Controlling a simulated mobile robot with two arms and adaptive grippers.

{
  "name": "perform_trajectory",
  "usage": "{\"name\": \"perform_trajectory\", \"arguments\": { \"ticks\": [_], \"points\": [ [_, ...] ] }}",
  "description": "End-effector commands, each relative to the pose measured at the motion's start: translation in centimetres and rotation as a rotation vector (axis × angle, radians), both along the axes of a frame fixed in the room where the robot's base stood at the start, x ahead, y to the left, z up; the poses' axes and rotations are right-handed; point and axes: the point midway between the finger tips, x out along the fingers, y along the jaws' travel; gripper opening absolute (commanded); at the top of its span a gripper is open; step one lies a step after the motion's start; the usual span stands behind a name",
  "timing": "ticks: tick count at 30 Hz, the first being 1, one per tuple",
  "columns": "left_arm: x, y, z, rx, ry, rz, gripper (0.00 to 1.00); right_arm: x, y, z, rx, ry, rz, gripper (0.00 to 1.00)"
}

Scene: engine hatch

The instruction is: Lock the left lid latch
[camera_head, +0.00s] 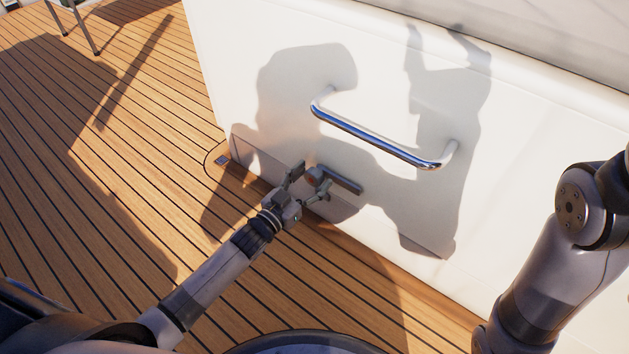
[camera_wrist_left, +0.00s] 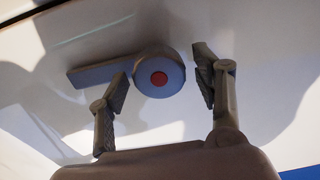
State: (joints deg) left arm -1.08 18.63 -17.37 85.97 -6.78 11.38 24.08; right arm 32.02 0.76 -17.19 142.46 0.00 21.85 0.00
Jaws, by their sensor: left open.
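The left lid latch is a grey lever with a round hub on the white panel, below the chrome handle. In the head view the latch (camera_head: 341,181) slants down to the right from its hub. My left gripper (camera_head: 308,180) is open in front of the hub. In the left wrist view its fingers (camera_wrist_left: 160,82) stand on either side of the hub, with a gap visible on the right. I cannot tell whether the left finger touches the latch.
A chrome handle (camera_head: 375,138) is fixed to the white panel (camera_head: 530,150) above the latch. Wooden deck (camera_head: 70,150) lies open to the left. A chair or table leg (camera_head: 85,28) stands at the top left. My right arm is at the right edge, its gripper out of frame.

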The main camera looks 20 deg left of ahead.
Motion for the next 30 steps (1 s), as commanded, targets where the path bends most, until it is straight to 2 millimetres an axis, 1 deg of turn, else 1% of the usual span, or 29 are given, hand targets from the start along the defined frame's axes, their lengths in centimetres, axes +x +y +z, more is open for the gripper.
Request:
{"name": "perform_trajectory", "arguments": {
  "ticks": [1,4,14,30],
  "points": [
    [0.54,-0.18,-0.22,0.001,-0.001,0.000,0.60,-0.35,0.02,-0.17,0.000,-0.010,0.000,0.40],
    [1.18,-0.38,-0.10,0.001,0.000,0.001,0.60,-0.70,0.04,0.00,-0.001,-0.021,-0.001,0.40],
    [1.43,-0.50,0.02,0.000,0.001,0.001,0.60,-0.86,0.07,0.21,-0.002,-0.026,-0.001,0.40],
    [1.41,-0.49,0.02,0.000,0.001,0.001,0.24,-0.86,0.08,0.20,-0.002,-0.026,-0.001,0.40]
  ]
}}
